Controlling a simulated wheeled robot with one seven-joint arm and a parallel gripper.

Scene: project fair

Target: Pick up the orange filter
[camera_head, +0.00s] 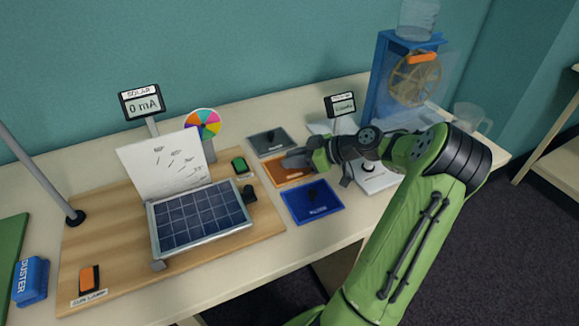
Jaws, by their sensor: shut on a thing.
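The orange filter (283,169) is a flat orange sheet on the table, between a grey filter and a blue filter. My gripper (292,160) is over its upper middle, reaching in from the right, and is shut on it. The fingertips and the filter's grip point are small and partly hidden by the gripper. The filter appears to lie at or very near table height; I cannot tell whether it touches the table.
The grey filter (269,142) lies just behind and the blue filter (312,202) just in front. A wooden board (110,235) with a solar panel (200,216) stands to the left. A blue water-wheel stand (385,85) and a clear jug (470,119) are at the right.

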